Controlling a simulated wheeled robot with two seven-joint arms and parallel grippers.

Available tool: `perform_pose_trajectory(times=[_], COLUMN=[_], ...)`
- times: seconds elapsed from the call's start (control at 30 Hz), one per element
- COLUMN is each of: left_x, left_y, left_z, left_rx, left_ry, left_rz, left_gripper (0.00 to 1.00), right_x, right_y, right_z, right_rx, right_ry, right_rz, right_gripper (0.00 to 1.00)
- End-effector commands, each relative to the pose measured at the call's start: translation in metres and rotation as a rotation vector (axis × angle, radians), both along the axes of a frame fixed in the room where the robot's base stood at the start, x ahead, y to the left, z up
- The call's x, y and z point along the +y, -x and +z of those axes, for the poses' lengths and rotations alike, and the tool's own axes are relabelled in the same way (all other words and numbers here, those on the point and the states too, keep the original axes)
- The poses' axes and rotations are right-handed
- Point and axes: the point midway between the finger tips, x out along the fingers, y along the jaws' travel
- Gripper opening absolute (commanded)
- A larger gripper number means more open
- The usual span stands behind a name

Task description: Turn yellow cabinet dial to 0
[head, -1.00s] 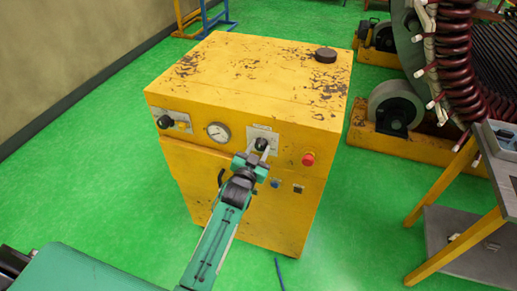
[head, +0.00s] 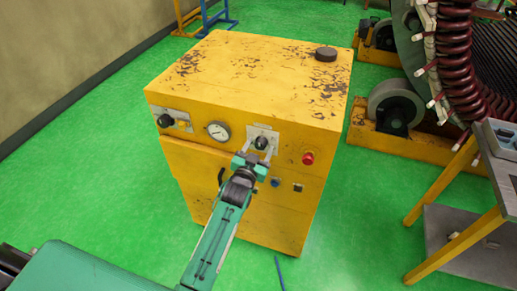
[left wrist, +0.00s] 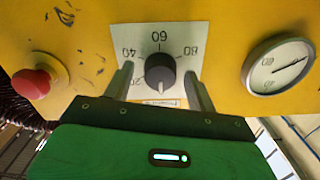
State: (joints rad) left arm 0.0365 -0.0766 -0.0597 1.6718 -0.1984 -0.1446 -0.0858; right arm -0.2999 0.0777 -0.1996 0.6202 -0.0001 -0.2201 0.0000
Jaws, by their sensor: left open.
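The yellow cabinet (head: 240,85) stands in the middle of the head view. Its dial, a black knob (head: 261,142) on a pale plate, is on the front panel. My left gripper (head: 259,149) is open in front of the dial. In the left wrist view its fingers (left wrist: 160,92) stand on both sides of the knob, with gaps. My right gripper is not in view.
A round gauge (head: 218,131) and another black knob (head: 164,120) are left of the dial in the head view. A red button (head: 308,158) is to its right. A grey table (head: 500,140) stands at the right. Green floor is clear left of the cabinet.

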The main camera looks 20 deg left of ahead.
Motion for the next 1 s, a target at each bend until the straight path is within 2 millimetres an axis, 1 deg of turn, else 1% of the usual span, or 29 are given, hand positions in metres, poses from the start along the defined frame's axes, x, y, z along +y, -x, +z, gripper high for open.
perform_pose_trajectory(times=[0.13,0.27,0.37,0.7,0.8,1.0], left_x=[0.000,0.001,0.001,0.003,0.004,0.005], left_y=[0.003,0.015,0.032,0.099,0.114,0.134], left_z=[0.000,-0.002,-0.002,-0.003,-0.002,-0.001], left_rx=[-0.001,0.000,0.000,0.002,0.001,0.001], left_ry=[-0.001,-0.001,-0.001,-0.001,-0.001,-0.001], left_rz=[0.000,0.000,0.000,-0.001,0.000,0.000], left_gripper=[0.57,0.57,0.57,0.57,0.57,0.57], right_x=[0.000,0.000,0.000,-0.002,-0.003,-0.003], right_y=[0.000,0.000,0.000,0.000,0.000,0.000], right_z=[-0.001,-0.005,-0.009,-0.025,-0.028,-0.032], right_rx=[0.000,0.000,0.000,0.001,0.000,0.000], right_ry=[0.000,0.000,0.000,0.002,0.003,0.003], right_rz=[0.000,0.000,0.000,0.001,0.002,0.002], right_gripper=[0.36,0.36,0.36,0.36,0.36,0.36])
